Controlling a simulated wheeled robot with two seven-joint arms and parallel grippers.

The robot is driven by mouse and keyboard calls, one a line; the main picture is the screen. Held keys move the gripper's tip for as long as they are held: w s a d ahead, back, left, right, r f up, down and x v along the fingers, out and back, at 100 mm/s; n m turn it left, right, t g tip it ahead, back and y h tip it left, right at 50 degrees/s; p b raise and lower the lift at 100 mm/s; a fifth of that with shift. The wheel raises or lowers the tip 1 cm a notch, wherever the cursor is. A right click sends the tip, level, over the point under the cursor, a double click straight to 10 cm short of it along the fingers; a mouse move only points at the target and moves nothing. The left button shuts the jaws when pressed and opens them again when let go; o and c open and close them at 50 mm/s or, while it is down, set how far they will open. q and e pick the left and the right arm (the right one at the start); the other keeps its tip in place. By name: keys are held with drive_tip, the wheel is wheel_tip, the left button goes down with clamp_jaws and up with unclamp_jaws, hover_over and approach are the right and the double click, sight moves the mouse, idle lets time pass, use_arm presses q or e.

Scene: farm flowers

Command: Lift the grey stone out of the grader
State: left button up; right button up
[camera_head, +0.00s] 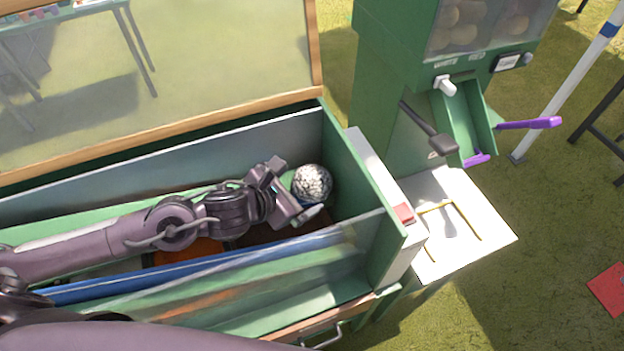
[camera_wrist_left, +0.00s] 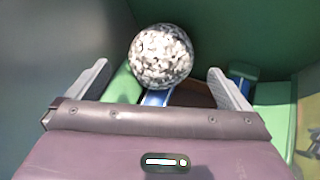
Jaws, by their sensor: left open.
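The grey stone (camera_head: 312,184) is a round, speckled black-and-white ball inside the green grader (camera_head: 352,160), near its right end. In the left wrist view the stone (camera_wrist_left: 161,55) sits above a blue rail, ahead of and between the two fingers. My left gripper (camera_head: 299,192) reaches into the grader from the left, close to the stone. In the wrist view its fingers (camera_wrist_left: 161,84) are apart, with nothing clamped between them. In the head view the gripper covers part of the stone's left and lower side. My right gripper does not show.
A clear panel with a wooden frame (camera_head: 215,115) stands raised behind the grader. Its green walls and a blue rail (camera_head: 200,268) lie close around my left arm. A green dispenser (camera_head: 390,70) with purple handles (camera_head: 530,123) and a white platform (camera_head: 485,225) stand to the right.

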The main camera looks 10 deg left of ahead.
sight(306, 183)
use_arm(q)
drive_tip(key=x, duration=0.1)
drive_tip(key=p+x, duration=0.1)
drive_tip(key=x, duration=0.1)
drive_tip(key=shift+w+d+r, duration=0.1)
drive_tip(key=shift+w+d, duration=0.05)
drive_tip(key=shift+d, duration=0.15)
drive_tip(key=shift+w+d+f+p, duration=0.15)
drive_tip(key=shift+w+f+p, duration=0.2)
drive_tip(key=shift+w, duration=0.05)
drive_tip(key=shift+c, duration=0.6)
drive_tip(key=c, duration=1.4)
drive_tip(key=shift+w+r, duration=0.1)
drive_tip(key=shift+c, duration=0.2)
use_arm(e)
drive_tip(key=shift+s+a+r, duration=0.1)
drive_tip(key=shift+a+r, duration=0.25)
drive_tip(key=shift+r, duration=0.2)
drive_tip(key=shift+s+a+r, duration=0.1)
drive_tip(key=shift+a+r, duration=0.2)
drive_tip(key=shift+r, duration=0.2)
